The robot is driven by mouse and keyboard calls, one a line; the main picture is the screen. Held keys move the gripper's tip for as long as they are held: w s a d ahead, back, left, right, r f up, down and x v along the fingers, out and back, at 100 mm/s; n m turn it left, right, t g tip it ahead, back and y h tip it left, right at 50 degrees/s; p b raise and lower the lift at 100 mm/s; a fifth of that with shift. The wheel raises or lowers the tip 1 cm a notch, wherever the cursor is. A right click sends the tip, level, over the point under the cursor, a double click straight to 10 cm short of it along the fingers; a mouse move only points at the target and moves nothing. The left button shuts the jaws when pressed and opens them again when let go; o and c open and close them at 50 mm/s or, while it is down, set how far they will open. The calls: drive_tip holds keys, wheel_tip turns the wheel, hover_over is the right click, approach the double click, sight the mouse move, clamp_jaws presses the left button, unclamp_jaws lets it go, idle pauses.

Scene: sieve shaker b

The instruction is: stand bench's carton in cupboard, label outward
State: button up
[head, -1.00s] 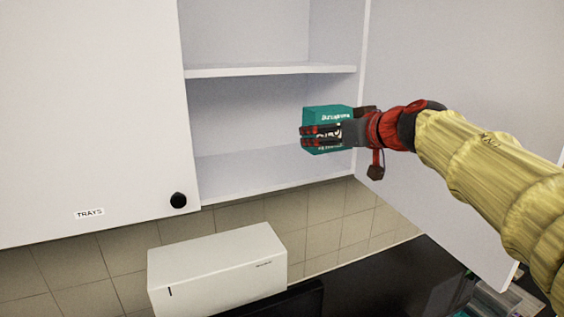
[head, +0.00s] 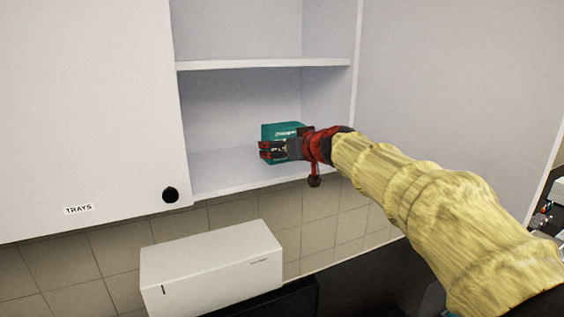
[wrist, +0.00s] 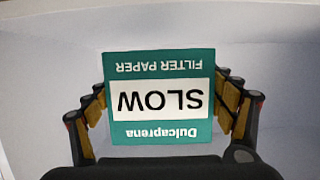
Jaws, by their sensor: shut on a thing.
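The carton (head: 283,130) is teal with a white band. In the wrist view the carton (wrist: 160,62) shows its label face, reading "Dulcaprena SLOW FILTER PAPER", upside down in that picture. My gripper (head: 272,150) is shut on the carton, with one finger on each side. In the head view it holds the carton upright at the lower compartment of the open cupboard (head: 264,64), below the middle shelf. The label faces back toward my wrist. I cannot tell whether the carton's underside touches the cupboard floor.
A closed door (head: 85,110) labelled TRAYS with a black knob (head: 170,195) is on the left. The open door (head: 450,80) stands to the right, beside my arm. A white box-shaped unit (head: 212,265) sits below. The lower compartment has free room to the carton's left.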

drive_tip(key=f, duration=0.1)
drive_tip(key=f+b, duration=0.2)
drive_tip(key=f, duration=0.1)
drive_tip(key=shift+w+a, duration=0.2)
drive_tip(key=shift+w, duration=0.1)
drive_tip(key=shift+s+r, duration=0.1)
drive_tip(key=shift+r, duration=0.1)
drive_tip(key=shift+f, duration=0.15)
drive_tip(key=o, duration=1.3)
drive_tip(key=shift+c, duration=0.2)
